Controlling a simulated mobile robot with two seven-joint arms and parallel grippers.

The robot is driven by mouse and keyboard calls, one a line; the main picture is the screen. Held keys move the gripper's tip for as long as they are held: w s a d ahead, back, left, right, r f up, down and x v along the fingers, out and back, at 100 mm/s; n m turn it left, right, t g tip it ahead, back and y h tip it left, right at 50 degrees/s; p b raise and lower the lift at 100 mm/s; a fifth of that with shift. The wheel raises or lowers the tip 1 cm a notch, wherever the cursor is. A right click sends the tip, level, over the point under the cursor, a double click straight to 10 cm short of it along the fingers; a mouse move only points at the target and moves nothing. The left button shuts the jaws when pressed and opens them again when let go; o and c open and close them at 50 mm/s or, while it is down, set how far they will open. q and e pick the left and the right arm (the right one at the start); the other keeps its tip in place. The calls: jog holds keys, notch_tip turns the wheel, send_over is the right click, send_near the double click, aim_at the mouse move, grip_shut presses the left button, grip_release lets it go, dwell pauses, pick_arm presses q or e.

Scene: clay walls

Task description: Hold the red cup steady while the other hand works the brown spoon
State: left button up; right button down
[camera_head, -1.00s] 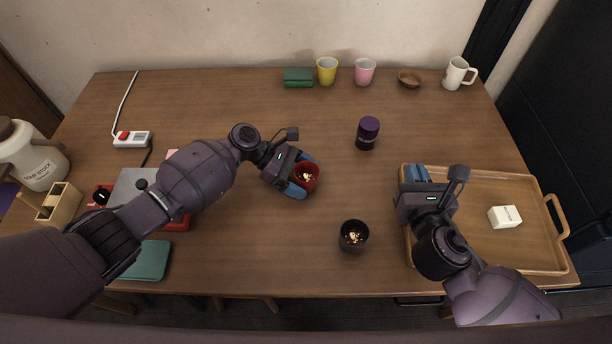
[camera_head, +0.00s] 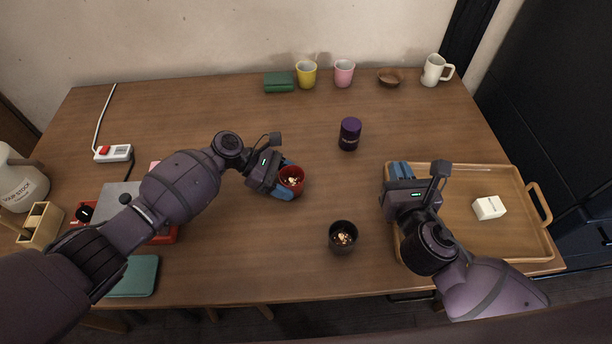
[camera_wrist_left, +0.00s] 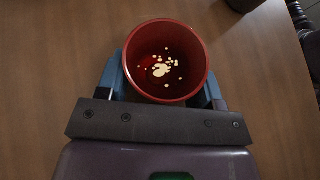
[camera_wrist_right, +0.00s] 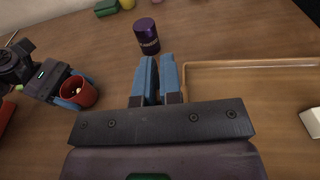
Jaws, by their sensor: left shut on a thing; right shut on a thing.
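The red cup (camera_head: 293,178) stands upright on the table, left of centre, with pale specks inside. My left gripper (camera_head: 281,180) is shut on it, one finger on each side; the left wrist view shows the cup (camera_wrist_left: 166,62) between the blue fingers. My right gripper (camera_head: 400,172) is at the tray's left edge. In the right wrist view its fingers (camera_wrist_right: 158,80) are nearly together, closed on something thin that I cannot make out. I cannot identify the brown spoon in any view.
A dark cup (camera_head: 343,237) with specks stands between the arms. A purple canister (camera_head: 349,134) stands behind it. The wooden tray (camera_head: 517,247) holds a white block (camera_head: 488,208). Yellow (camera_head: 306,75), pink (camera_head: 344,73) and white mugs (camera_head: 434,70) line the back.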

jog(key=w+a+r+m, duration=0.1)
jog(key=w+a+r, duration=0.4)
jog(key=a, duration=0.4)
jog(key=w+a+r+m, duration=0.1)
jog(key=w+a+r, duration=0.45)
jog(key=a, duration=0.45)
notch_tip(320, 180, down, 11)
jog(key=shift+d+f, duration=0.15)
jog(key=shift+f, duration=0.05)
dwell(0.6)
jog(key=shift+w, duration=0.1)
jog(key=shift+f, duration=0.1)
dwell(0.4)
